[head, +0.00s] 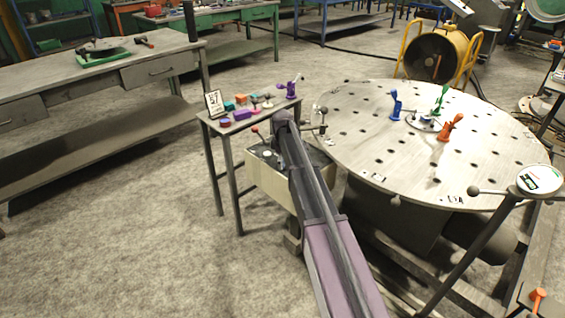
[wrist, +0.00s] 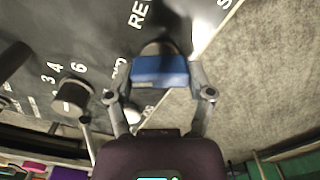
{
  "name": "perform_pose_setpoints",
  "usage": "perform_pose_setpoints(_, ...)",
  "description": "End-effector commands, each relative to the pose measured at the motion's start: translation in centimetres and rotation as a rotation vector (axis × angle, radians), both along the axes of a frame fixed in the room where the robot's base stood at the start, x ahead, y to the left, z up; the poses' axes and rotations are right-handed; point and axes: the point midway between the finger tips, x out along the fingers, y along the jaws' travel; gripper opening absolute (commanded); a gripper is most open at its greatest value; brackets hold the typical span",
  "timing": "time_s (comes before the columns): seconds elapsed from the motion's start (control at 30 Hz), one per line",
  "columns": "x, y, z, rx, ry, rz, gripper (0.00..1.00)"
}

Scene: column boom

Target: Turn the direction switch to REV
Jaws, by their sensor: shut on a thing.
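The direction switch (wrist: 160,70) has a blue handle and stands on a dark control panel (wrist: 95,28) in the wrist view. My gripper (wrist: 160,79) is shut on the blue handle, with one finger on each side. The switch's pointer cannot be made out, so I cannot tell its exact setting. In the head view the panel sits on a cream control box (head: 262,187), and my arm hides the switch and gripper.
A grey dial knob (wrist: 72,94) with numbers and a lever are left of the switch. In the head view, a side table (head: 225,130) with small coloured parts stands beside the box. A round perforated table (head: 370,150) lies close on the right. Floor at left is clear.

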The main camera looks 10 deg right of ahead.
Motion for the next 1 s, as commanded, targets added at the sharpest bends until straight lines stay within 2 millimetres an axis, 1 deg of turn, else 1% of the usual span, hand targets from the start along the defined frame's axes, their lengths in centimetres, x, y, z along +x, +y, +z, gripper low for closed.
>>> perform_pose_setpoints(0.27, 0.02, -0.07, -0.02, -0.001, 0.0, -0.203, 0.21)
perform_pose_setpoints(1.0, 0.12, -0.24, -0.02, 0.0, 0.0, -0.89, 0.21)
